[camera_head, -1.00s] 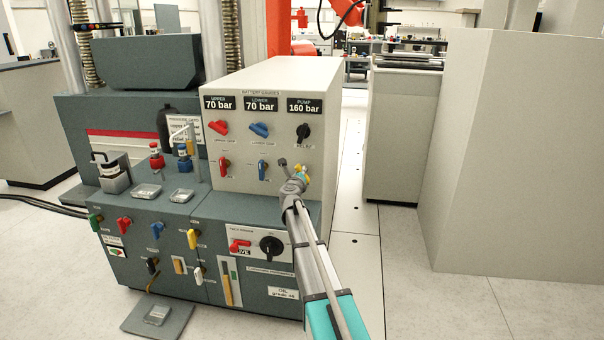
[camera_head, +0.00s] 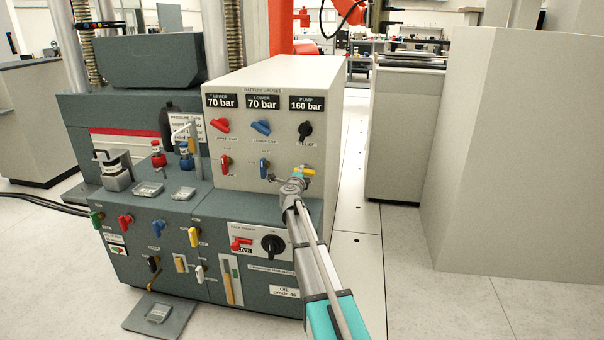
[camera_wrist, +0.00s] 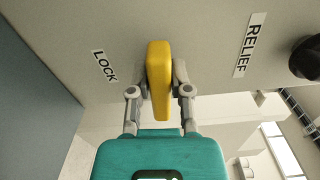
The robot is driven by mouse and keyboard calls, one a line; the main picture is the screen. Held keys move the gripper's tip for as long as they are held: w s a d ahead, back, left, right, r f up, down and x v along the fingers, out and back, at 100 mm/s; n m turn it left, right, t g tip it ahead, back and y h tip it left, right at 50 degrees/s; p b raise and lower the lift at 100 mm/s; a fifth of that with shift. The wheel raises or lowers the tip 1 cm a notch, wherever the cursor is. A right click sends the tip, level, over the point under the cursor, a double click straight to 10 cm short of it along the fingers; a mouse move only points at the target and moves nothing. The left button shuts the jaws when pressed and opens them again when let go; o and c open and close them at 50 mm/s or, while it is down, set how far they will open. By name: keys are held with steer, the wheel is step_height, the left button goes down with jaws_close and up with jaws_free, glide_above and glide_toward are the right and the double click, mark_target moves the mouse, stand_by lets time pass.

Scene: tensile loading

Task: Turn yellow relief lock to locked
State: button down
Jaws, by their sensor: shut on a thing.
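The yellow relief lock lever (camera_head: 306,171) is on the light front panel of the gauge cabinet, low at the right under the black relief knob (camera_head: 305,130). In the wrist view the yellow lever (camera_wrist: 158,78) stands nearly in line with my gripper, between the labels LOCK (camera_wrist: 104,66) and RELIEF (camera_wrist: 249,45). My gripper (camera_wrist: 159,77) is shut on the lever, one finger on each side. In the head view my gripper (camera_head: 299,177) partly hides the lever, so its exact angle is hard to tell there.
Red (camera_head: 225,164) and blue (camera_head: 264,168) levers sit left of the yellow one on the same panel. Floor to the right is clear up to a grey block (camera_head: 515,170).

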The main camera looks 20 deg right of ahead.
steer(key=shift+d+n, duration=0.1)
steer(key=shift+n, duration=0.5)
steer(key=shift+s, duration=0.1)
steer(key=c, duration=0.6)
jaws_free()
steer(key=shift+f, duration=0.1)
steer(key=shift+o, duration=0.2)
steer(key=v, duration=1.2)
